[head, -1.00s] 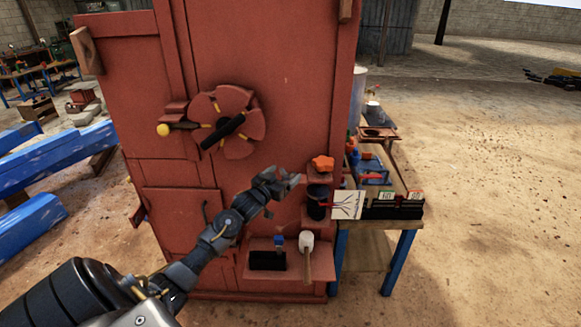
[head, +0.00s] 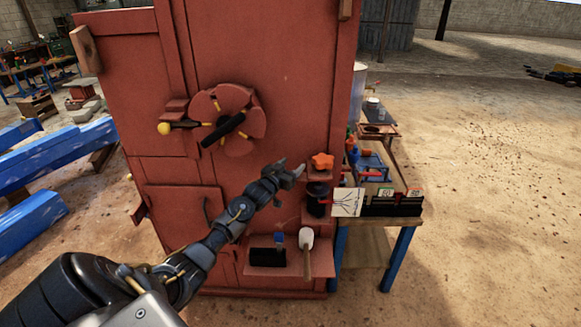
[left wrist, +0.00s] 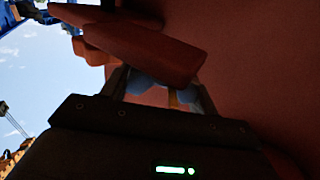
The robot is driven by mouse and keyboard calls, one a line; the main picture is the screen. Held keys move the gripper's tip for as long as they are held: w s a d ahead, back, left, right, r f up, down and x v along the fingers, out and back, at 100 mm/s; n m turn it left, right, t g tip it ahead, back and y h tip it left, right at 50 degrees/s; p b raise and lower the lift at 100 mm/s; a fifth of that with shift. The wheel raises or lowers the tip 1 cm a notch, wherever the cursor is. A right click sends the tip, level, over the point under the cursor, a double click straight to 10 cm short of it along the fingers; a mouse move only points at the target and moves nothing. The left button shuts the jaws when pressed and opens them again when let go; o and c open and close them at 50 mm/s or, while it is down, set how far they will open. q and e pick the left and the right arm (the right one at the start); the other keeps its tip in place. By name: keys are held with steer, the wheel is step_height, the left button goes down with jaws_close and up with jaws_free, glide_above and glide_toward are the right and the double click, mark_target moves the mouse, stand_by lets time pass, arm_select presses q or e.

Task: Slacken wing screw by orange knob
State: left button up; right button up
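The orange knob (head: 322,161) is a lobed star shape on a small red bracket at the right edge of the red crusher body (head: 290,90). My left gripper (head: 292,169) is just left of the knob in the head view, open and empty, with a gap to the knob. In the left wrist view the spread fingers (left wrist: 160,92) show behind a dark red bar-like part (left wrist: 150,45). The orange knob (left wrist: 92,50) is partly hidden behind that part, at the upper left. The screw's shaft is hidden. My right gripper is not in view.
Below the knob is a dark cylinder (head: 318,200) on a ledge. A pale-headed mallet (head: 306,240) and a black tray (head: 267,257) sit on the low shelf. A white card (head: 347,202) and workbench (head: 370,230) are at right. A round handwheel (head: 230,120) is at upper left.

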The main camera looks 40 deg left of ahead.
arm_select(q)
steer(key=shift+c, duration=0.7)
